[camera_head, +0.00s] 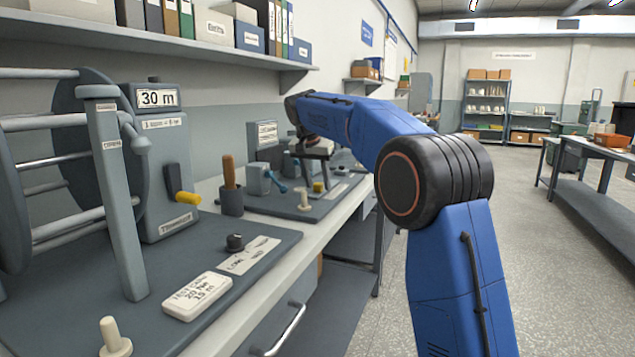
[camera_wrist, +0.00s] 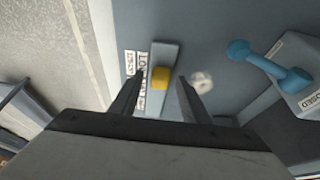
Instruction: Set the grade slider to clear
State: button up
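The grade slider's yellow knob (camera_wrist: 161,77) sits near the middle of a grey track (camera_wrist: 164,54) in the wrist view. White labels (camera_wrist: 130,63) lie left of the track; their words are too small to read, so I cannot tell which is clear. My gripper (camera_wrist: 160,80) is open, one finger on each side of the knob with gaps showing; I cannot tell how far above it the tips are. In the head view the yellow knob (camera_head: 318,187) shows below my gripper (camera_head: 316,158), over the far grey board (camera_head: 290,212).
A pale round-topped peg (camera_wrist: 203,81) stands just right of the right finger. A blue lever (camera_wrist: 268,65) on a grey box is farther right. In the head view, a cup with a wooden-handled tool (camera_head: 231,199) and a winding machine (camera_head: 165,190) stand nearer.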

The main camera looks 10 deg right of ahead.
aim_at(315, 194)
grip_shut()
jog(key=shift+s+a, duration=0.55)
jog(key=shift+s, duration=0.15)
jog(key=shift+s+a, duration=0.5)
jog(key=shift+s, duration=0.2)
jog(key=shift+o, duration=0.3)
grip_release()
jog(key=shift+r, duration=0.1)
jog(key=v, duration=1.7)
jog(key=shift+r, duration=0.2)
